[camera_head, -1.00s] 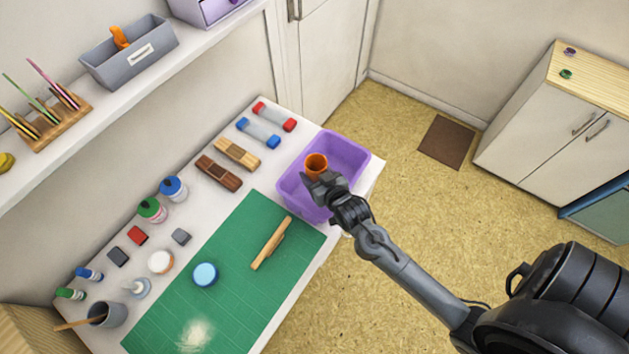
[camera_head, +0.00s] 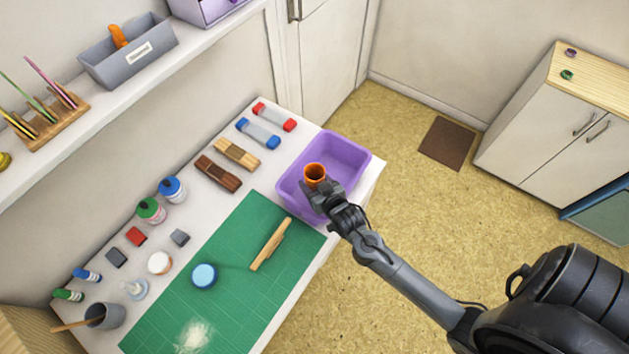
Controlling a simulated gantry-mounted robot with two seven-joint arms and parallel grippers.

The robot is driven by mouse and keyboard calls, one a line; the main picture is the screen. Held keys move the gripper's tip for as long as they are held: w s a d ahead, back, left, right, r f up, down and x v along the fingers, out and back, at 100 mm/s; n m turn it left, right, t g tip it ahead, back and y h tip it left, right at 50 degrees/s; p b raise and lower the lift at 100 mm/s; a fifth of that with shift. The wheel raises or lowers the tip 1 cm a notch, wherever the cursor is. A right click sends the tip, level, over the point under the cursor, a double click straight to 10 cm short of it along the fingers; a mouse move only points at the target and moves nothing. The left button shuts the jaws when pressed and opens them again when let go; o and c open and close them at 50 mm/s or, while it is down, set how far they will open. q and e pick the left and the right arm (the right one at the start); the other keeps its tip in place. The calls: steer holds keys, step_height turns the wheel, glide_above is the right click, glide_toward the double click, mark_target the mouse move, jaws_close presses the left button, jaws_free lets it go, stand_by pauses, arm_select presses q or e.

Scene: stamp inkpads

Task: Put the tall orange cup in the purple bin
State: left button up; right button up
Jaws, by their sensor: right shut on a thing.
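The orange cup (camera_head: 314,173) is upright in the head view, over the purple bin (camera_head: 349,146) at the far end of the table. My right gripper (camera_head: 316,187) is shut on the cup from its near side, and the fingers hide part of the cup's lower body. The cup's rim and hollow inside show. I cannot tell whether the cup's base touches the bin floor. My left gripper is not in view.
A green cutting mat (camera_head: 225,255) with a wooden tool (camera_head: 270,245) lies near the bin. A shelf (camera_head: 120,95) runs above the table's left.

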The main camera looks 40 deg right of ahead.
steer(key=shift+f, duration=0.4)
steer(key=o, duration=1)
steer(key=shift+c, duration=0.2)
steer(key=shift+o, duration=0.4)
